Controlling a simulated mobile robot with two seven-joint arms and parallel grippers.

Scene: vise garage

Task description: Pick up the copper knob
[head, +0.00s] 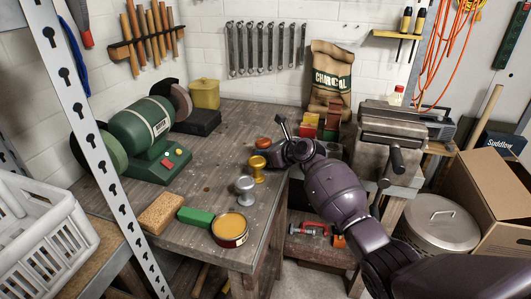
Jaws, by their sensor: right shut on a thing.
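The copper knob (263,143) is on the far part of the workbench near its right side; its orange-brown rounded top shows, and its lower part is hard to make out. My right gripper (271,153) reaches in from the right and is shut on the copper knob at its lower part. The fingertips are small and partly hidden by my own wrist. A brass knob (258,170) stands upright just in front of the gripper, and a silver knob (245,187) stands nearer. My left gripper is not in view.
The green bench grinder (143,135) stands left on the workbench (205,165). A sponge (160,212), a green block (195,216) and a round tin (230,231) line the front. A vise (392,140) and colored boxes (318,128) are beyond my arm. The middle of the bench is clear.

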